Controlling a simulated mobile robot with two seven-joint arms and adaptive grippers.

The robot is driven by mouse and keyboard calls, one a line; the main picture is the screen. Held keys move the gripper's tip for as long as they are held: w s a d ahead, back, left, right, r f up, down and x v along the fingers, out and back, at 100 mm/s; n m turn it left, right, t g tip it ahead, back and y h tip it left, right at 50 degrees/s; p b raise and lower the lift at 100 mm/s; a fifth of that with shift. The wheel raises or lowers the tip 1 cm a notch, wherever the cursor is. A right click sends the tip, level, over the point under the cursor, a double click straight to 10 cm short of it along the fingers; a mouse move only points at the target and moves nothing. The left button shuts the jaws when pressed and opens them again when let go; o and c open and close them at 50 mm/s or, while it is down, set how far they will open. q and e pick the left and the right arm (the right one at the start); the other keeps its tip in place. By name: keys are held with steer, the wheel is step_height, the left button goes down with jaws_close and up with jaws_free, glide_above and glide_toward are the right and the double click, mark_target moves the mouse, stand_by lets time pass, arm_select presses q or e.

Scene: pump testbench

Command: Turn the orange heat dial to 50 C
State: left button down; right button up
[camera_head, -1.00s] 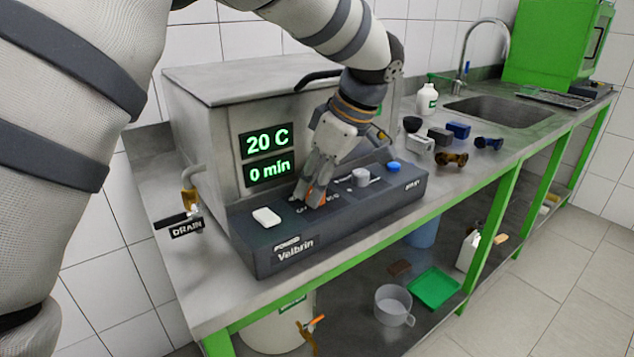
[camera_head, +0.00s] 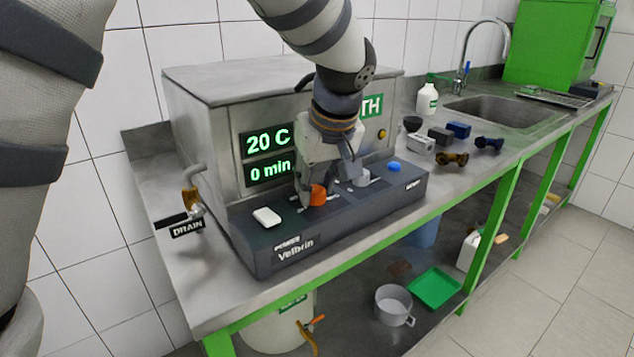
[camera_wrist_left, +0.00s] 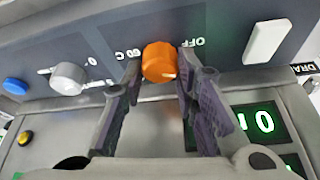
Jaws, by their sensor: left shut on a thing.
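The orange heat dial (camera_head: 318,195) sits on the dark control panel (camera_head: 345,222) of the steel bath. My left gripper (camera_head: 316,198) reaches down to it from above, with a finger on either side. In the left wrist view the orange dial (camera_wrist_left: 158,62) lies between the two fingertips, which are shut on it. A small white mark shows on the dial's lower right there. Upside-down labels flank it: OFF on the right, a temperature label on the left. The display (camera_head: 268,157) reads 20 C and 0 min. My right gripper is not in view.
A grey knob (camera_head: 361,177) and a blue button (camera_head: 394,167) sit right of the dial; a white switch (camera_head: 266,217) sits left. The drain valve (camera_head: 180,219) is at the bath's left. Small dumbbell-like items and blocks lie on the counter toward the sink (camera_head: 500,112).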

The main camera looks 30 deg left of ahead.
arm_select(q)
steer(key=shift+m+t+h, duration=0.35)
steer(key=shift+m, duration=0.75)
steer(key=shift+m+t+h, duration=0.35)
steer(key=shift+m, duration=0.75)
steer(key=c, duration=1.2)
jaws_free()
steer(key=shift+c, duration=0.2)
